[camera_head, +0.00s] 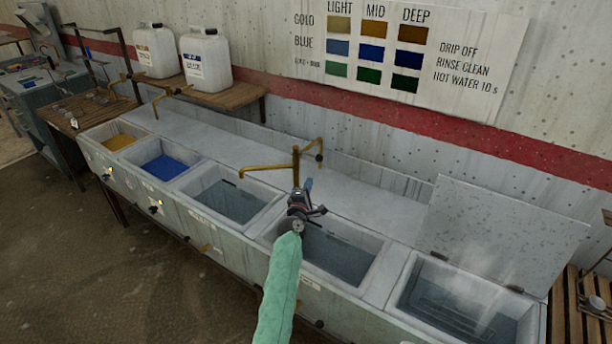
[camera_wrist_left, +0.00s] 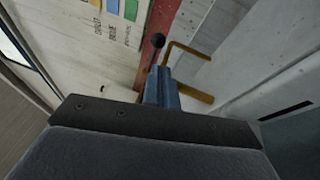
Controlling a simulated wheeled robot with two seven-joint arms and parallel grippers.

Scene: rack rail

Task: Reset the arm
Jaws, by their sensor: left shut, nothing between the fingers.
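My left gripper (camera_head: 307,188) is in the middle of the head view, at the end of my green-sleeved arm. A brass tap (camera_head: 297,160) stands just behind the gripper in the head view, and a brass pipe (camera_wrist_left: 190,52) shows beyond the fingers in the wrist view. I cannot tell whether they touch. My right gripper is not in view.
The trough holds a yellow basin (camera_head: 118,142), a blue basin (camera_head: 165,166), a water basin (camera_head: 232,202) and a steaming basin (camera_head: 455,308) with a raised lid (camera_head: 490,232). White jugs (camera_head: 205,60) stand on a wooden shelf (camera_head: 235,96). A colour chart (camera_head: 405,50) is on the wall.

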